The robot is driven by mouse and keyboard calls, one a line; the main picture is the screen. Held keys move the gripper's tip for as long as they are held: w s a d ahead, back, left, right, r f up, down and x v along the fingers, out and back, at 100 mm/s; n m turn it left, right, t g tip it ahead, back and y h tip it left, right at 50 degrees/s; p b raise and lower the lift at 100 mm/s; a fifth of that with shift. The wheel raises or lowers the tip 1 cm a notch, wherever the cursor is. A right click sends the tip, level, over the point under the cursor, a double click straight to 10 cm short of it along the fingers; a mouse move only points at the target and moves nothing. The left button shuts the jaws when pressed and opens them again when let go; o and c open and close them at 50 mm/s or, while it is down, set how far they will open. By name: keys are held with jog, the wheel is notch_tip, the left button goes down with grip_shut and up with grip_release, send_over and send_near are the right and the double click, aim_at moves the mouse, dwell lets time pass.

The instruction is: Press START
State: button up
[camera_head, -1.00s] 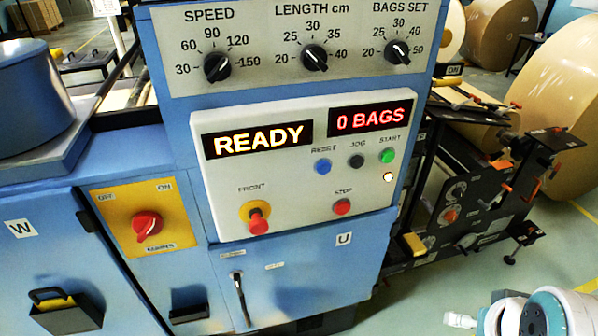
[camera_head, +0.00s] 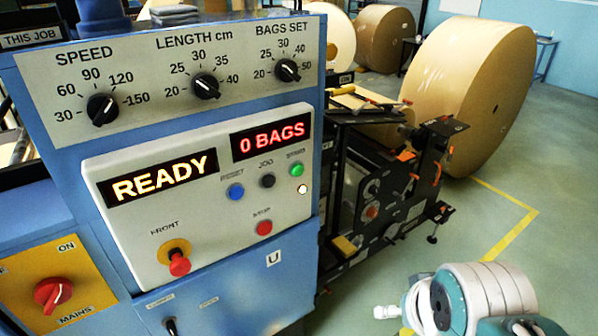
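The green START button (camera_head: 296,170) is at the upper right of the white control panel (camera_head: 215,230) on the blue machine. A small lit white lamp (camera_head: 302,189) sits just below it. The amber display (camera_head: 158,177) reads READY and the red display (camera_head: 270,140) reads 0 BAGS. The blue RESET button (camera_head: 236,191) and dark JOG button (camera_head: 267,181) are left of START. The red STOP button (camera_head: 264,228) is below. Part of my arm shows at the bottom right, apart from the panel. I cannot make out my gripper's fingers.
A red FRONT stop knob (camera_head: 179,263) on a yellow base and the red MAINS switch (camera_head: 53,294) are nearby. Three dials line the plate above. Black roll-stand framework (camera_head: 395,195) juts out right of the panel, before a large kraft roll (camera_head: 470,95). Green floor is clear at right.

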grip_shut()
dwell(1.4)
